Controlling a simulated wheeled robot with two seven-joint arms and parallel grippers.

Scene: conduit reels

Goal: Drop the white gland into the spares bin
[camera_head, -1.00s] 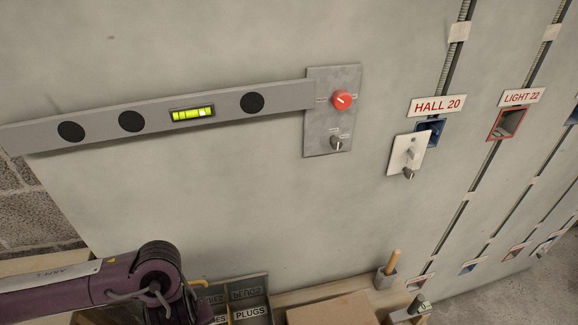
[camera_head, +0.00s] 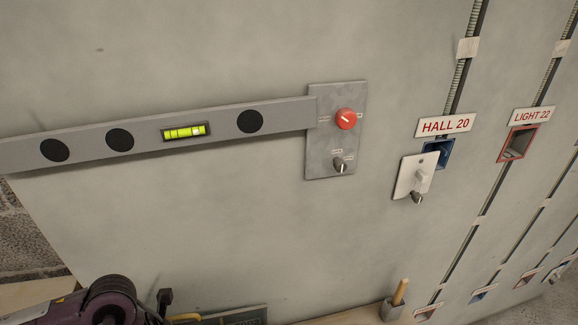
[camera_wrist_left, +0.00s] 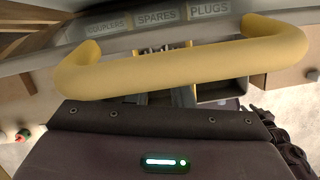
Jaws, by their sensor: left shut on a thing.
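The spares bin shows its SPARES label (camera_wrist_left: 157,17) at the top of the left wrist view, between the COUPLERS and PLUGS labels. In the head view only the edge of the labelled bin tray (camera_head: 240,316) shows at the bottom. I cannot make out the white gland in either view. My right gripper is out of view.
A grey spirit level (camera_head: 85,145) lies across the wall beside a metal plate with a red knob (camera_head: 346,120). A white switch plate (camera_head: 412,177) hangs by the HALL 20 box. A wooden-handled tool (camera_head: 399,292) stands in a holder at the bottom right.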

